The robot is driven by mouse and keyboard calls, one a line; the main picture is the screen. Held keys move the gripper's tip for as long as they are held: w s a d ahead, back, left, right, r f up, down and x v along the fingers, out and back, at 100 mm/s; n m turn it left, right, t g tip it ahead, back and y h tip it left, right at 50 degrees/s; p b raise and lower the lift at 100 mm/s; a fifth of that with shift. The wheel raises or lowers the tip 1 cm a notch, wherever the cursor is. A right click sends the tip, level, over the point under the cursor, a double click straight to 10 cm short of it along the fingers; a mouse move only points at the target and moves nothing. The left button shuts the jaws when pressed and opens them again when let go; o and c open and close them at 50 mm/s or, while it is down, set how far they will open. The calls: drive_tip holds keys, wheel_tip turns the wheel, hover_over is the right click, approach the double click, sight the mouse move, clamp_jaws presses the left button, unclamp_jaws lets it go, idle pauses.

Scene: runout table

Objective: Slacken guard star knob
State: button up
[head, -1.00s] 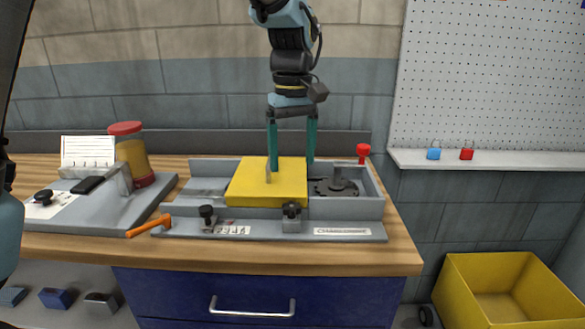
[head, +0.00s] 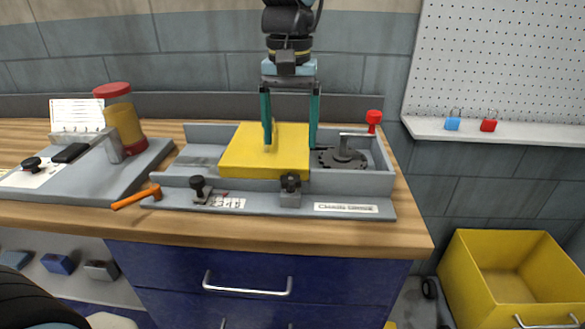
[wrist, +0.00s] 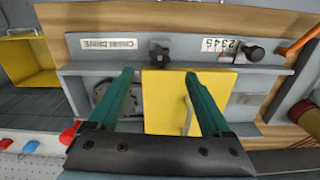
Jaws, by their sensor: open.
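The black star knob (head: 290,183) sits on a grey block at the front wall of the machine, just before the yellow guard (head: 262,160). In the wrist view the star knob (wrist: 158,52) shows its lobes, beyond the guard's edge (wrist: 165,105). My gripper (head: 290,147) is open and empty, pointing down above the guard, behind and above the knob. In the wrist view its green fingers (wrist: 159,74) are spread, with the knob between and beyond their tips. They do not touch the knob. The knob's threaded part is hidden.
A second black knob (head: 198,186) stands left on the front rail, near an orange handle (head: 136,197). Right of the guard are a dark sprocket (head: 343,157) and a red button (head: 374,117). A jar (head: 121,118) stands left. A yellow bin (head: 515,275) is on the floor.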

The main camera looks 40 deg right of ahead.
sight(290, 180)
wheel_tip(290, 180, down, 9)
drive_tip(key=shift+p, duration=0.65)
clamp_jaws()
idle(0.4)
